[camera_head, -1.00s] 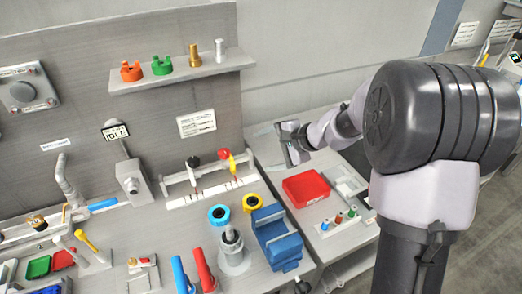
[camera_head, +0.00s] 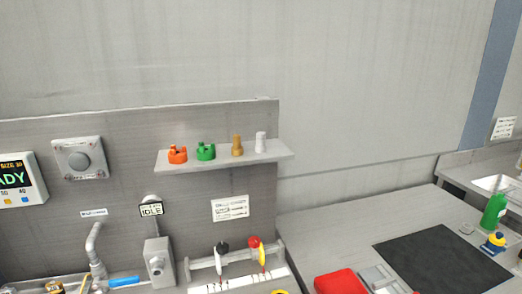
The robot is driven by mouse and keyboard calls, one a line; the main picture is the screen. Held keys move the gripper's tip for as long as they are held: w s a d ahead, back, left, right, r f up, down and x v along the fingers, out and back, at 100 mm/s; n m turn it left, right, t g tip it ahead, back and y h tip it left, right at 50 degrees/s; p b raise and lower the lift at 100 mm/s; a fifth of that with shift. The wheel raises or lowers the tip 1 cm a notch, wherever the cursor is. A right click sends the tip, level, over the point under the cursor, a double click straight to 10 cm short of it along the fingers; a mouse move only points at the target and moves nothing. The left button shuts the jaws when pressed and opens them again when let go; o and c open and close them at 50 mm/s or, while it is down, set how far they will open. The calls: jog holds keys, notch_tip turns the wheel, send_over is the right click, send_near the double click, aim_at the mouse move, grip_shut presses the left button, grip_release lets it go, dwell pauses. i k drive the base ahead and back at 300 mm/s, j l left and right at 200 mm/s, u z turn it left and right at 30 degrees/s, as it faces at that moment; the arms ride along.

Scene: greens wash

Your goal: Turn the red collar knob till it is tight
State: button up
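A red knob (camera_head: 254,242) stands above a yellow-tipped piece on the pale rack at the bottom centre of the head view. A black knob (camera_head: 222,248) is beside it on the left. I cannot tell for sure whether this red knob is the collar knob, or how tight it is. The lower part of the rack is cut off by the frame. My gripper is not in view, and none of my arm shows.
A shelf (camera_head: 225,158) holds orange and green collars, a brass piece and a white piece. A metal tap (camera_head: 95,252) and a grey box (camera_head: 159,262) stand left. A red tray (camera_head: 340,281) and a dark mat (camera_head: 442,260) lie right; the mat is bare.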

aim_at(253, 241)
jog(key=i+l, duration=0.15)
jog(key=l, duration=0.15)
jog(key=i+l, duration=0.1)
jog(key=l, duration=0.25)
jog(key=i+l, duration=0.15)
jog(key=l, duration=0.15)
jog(key=i+l, duration=0.15)
jog(key=l, duration=0.15)
jog(key=z, duration=0.05)
